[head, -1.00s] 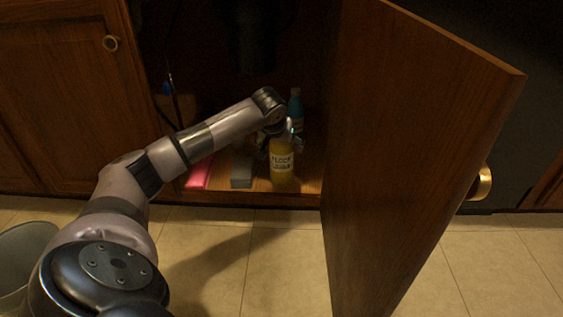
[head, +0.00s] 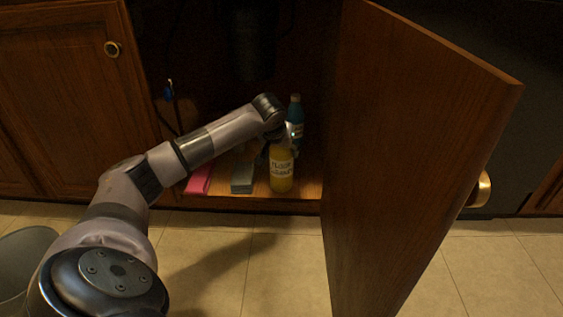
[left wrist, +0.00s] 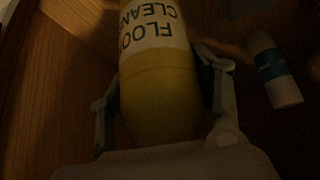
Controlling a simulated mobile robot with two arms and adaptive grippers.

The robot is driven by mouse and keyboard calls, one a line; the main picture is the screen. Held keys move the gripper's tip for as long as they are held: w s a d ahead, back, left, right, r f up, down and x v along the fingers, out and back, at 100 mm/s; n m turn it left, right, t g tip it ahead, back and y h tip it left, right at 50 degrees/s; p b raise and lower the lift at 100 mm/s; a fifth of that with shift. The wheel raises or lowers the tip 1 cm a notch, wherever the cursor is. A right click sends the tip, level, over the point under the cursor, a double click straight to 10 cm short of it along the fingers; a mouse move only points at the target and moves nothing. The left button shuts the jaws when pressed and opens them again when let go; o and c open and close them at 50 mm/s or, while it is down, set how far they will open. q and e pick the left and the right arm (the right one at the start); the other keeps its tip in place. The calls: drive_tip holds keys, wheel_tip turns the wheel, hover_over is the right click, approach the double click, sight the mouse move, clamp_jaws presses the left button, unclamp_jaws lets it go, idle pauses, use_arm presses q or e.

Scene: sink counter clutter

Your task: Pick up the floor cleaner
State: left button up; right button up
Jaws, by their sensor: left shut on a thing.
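The floor cleaner is a yellow bottle (head: 281,177) with a white label, upright on or just above the cabinet floor near its front edge. In the left wrist view the bottle (left wrist: 160,95) fills the space between the two fingers, its label upside down in the picture. My left gripper (head: 276,146) reaches into the cabinet and is shut on the bottle's upper part; it also shows in the left wrist view (left wrist: 160,92). The arm partly hides the gripper in the head view. My right gripper is not in view.
The open cabinet door (head: 405,150) stands close on the right. A grey bin (head: 25,258) is at lower left.

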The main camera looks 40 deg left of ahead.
use_arm(q)
clamp_jaws()
drive_tip(key=shift+r, duration=0.1)
